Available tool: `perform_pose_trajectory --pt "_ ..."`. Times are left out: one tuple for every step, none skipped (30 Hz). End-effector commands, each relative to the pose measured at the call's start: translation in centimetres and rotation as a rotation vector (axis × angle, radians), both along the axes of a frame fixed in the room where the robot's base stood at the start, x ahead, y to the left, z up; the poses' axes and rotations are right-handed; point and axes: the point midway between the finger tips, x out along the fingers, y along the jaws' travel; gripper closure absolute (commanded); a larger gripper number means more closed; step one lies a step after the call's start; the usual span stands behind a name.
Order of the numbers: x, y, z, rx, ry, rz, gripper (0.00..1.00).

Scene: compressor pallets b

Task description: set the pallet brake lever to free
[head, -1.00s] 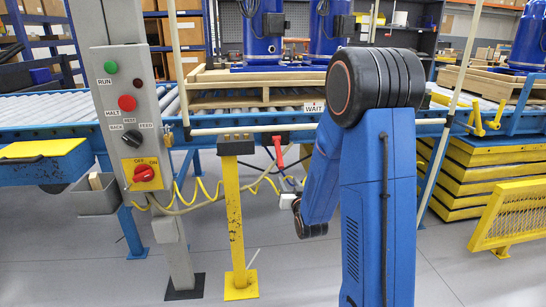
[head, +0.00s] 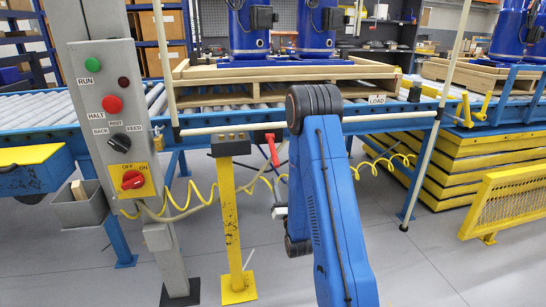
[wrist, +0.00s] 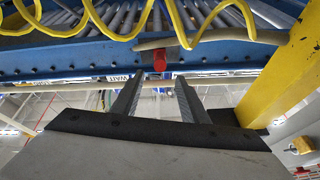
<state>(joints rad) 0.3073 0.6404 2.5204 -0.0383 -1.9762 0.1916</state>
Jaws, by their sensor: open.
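A red lever (head: 272,149), which looks like the pallet brake lever, hangs at the blue conveyor's front rail, just right of a yellow post. In the wrist view, the red part (wrist: 160,62) shows beyond my fingertips, near the middle. My gripper (wrist: 156,88) is open, with its two fingers apart and nothing between them. The lever lies ahead of the gap, apart from the fingers as far as I can tell. In the head view, my arm hides most of the gripper. No lever position marks are readable.
The yellow post (head: 230,215) stands left of the lever, with a coiled yellow cable (head: 185,203) beside it. A grey control panel (head: 112,100) stands further left. A wooden pallet (head: 200,92) with blue compressors rests on the rollers. A yellow guard (head: 505,205) stands right. Grey floor is open in front.

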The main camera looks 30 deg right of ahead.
Motion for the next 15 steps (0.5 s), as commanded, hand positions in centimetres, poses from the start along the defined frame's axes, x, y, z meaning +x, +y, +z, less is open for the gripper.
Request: perform_pose_trajectory --pt "0.7 -0.2 0.4 -0.001 -0.003 0.000 0.60" --pt "1.1 -0.3 0.6 -0.001 -0.004 0.000 0.60" --pt "1.7 -0.4 0.8 -0.001 -0.004 0.000 0.60" --pt "2.2 -0.6 1.0 -0.001 -0.004 0.000 0.60" --pt "2.7 -0.7 1.2 -0.001 -0.004 0.000 0.60" --pt "3.3 -0.9 1.5 -0.001 -0.004 0.000 0.60" --pt "3.8 -1.0 1.7 -0.001 -0.004 0.000 0.60" --pt "4.3 -1.1 1.9 -0.001 -0.004 0.000 0.60" --pt "4.9 -1.3 2.2 -0.001 -0.004 0.000 0.60" --pt "5.4 -1.4 2.4 -0.001 -0.003 0.000 0.60" --pt "5.8 -1.6 2.6 -0.001 -0.004 0.000 0.60" --pt "6.5 -1.8 2.8 -0.001 -0.003 0.000 0.60" --pt "6.9 -1.9 3.0 -0.001 -0.003 0.000 0.60" --pt "7.4 -2.0 3.2 -0.001 -0.003 0.000 0.60" --pt "8.1 -2.2 3.5 -0.001 -0.003 0.000 0.60"
